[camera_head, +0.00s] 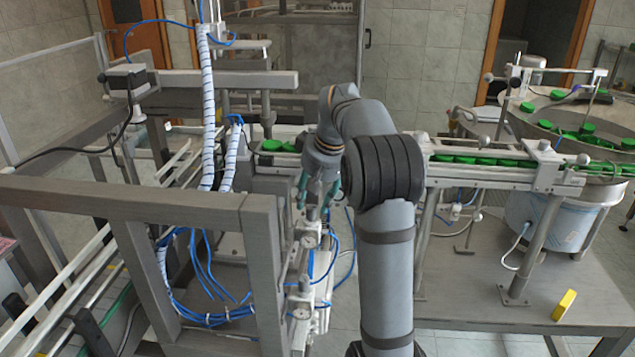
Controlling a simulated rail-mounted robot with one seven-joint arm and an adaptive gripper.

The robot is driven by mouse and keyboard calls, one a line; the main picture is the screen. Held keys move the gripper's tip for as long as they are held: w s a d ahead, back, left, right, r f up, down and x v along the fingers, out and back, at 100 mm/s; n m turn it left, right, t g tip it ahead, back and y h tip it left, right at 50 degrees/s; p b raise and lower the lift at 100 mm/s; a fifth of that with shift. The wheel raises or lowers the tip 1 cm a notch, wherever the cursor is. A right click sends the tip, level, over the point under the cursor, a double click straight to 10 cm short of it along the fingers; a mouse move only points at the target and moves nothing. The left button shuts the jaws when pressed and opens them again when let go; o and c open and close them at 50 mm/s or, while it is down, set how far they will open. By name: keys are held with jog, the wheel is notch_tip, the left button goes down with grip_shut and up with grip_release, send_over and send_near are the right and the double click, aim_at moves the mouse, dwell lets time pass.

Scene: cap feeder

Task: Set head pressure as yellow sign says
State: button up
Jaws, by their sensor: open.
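The yellow sign (564,305) is a small yellow block on the grey table at the lower right; no writing on it can be read. My gripper (315,203) has teal fingers, points down and is open near the middle of the view. Small round gauge-like fittings (307,240) sit on the machine's side just below my gripper, and another similar dial (302,313) is lower down. I cannot tell which of them belongs to the head pressure, nor read their values. My gripper appears apart from them, partly covering the area behind.
A grey machine frame (130,198) with blue hoses fills the left. A conveyor rail (480,178) carrying green caps runs behind my arm to the round cap feeder bowl (530,120) at the right. The grey table (470,270) is mostly bare at its front.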

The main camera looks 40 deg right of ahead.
aim_at(312, 207)
jog(key=v, duration=0.9)
jog(key=x, duration=1.1)
jog(key=shift+f, duration=0.2)
jog(key=shift+w+f, duration=0.15)
jog(key=shift+f, duration=0.1)
jog(key=shift+r+n+p, duration=0.1)
jog(key=shift+n+p, duration=0.2)
jog(key=shift+p, duration=0.2)
jog(key=shift+d+n+y, duration=0.1)
jog(key=shift+n+y, duration=0.2)
